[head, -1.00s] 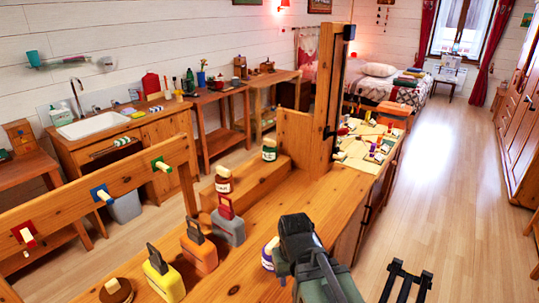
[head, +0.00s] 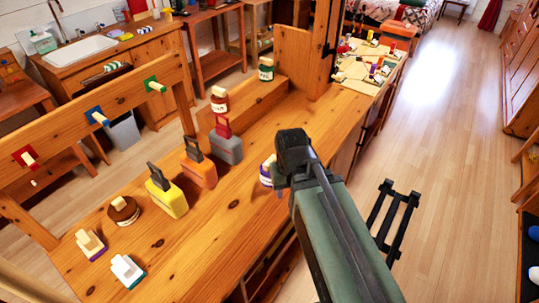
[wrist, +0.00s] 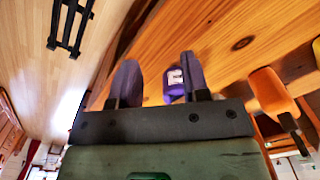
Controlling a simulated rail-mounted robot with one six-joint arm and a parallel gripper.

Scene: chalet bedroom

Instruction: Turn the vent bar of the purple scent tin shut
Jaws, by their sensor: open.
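A purple round tin (head: 265,174) with a pale label and a pale top stands upright on the wooden bench, near its front edge. In the head view my gripper (head: 279,177) is right beside it and covers its right side. The tin also shows in the wrist view (wrist: 174,87), between the two finger outlines and close to the right finger. My gripper (wrist: 160,78) is open there, with nothing gripped. Whether a finger touches the tin cannot be told. The vent bar cannot be made out clearly.
Left of the tin stand grey (head: 226,145), orange (head: 199,170) and yellow (head: 168,198) blocks with upright handles. A red-labelled jar (head: 219,100) and a green-labelled jar (head: 266,69) stand behind. A wooden post (head: 312,50) rises at the back. The bench middle is bare.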

